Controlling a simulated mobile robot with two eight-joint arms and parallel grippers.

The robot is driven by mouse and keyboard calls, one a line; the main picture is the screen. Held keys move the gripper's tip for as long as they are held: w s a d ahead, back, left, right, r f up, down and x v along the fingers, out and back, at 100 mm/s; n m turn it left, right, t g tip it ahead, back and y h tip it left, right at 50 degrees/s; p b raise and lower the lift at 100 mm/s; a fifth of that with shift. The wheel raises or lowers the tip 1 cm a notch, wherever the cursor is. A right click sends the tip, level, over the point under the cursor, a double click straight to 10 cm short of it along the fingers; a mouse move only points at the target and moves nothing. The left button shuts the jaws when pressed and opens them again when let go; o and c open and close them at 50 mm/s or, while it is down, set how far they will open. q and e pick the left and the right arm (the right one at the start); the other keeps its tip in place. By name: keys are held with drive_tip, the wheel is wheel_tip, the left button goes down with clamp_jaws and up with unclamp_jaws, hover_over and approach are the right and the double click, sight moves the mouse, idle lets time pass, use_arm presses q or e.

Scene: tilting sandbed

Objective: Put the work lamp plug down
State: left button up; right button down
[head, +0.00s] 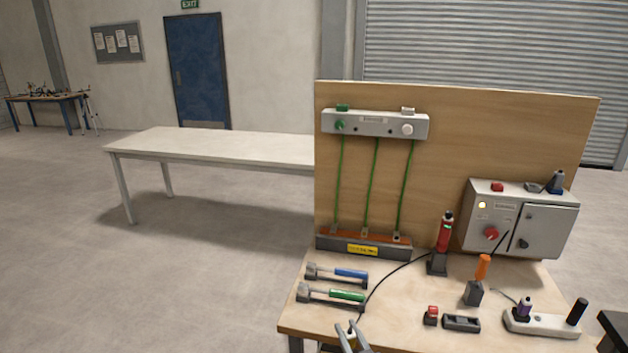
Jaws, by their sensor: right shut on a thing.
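My right gripper (352,338) is at the bottom edge of the head view, over the front edge of the wooden workbench (400,290). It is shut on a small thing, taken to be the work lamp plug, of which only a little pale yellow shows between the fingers. Its shape is mostly hidden. A thin black cable (385,278) curves from near the gripper up to the stand of a red handheld device (445,232). My left gripper is not in view.
Two tools, blue-handled (350,273) and green-handled (345,295), lie left on the bench. A power strip (545,325) with a purple plug (524,307) and a black upright piece (577,311) is at right. A control box (515,220) stands behind.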

drive_tip(key=d, duration=0.9)
drive_tip(key=a, duration=0.9)
drive_tip(key=shift+a, duration=0.2)
drive_tip(key=shift+s+a+f, duration=0.1)
drive_tip(key=shift+a, duration=0.25)
drive_tip(key=shift+n+y, duration=0.3)
drive_tip(key=shift+y, duration=0.2)
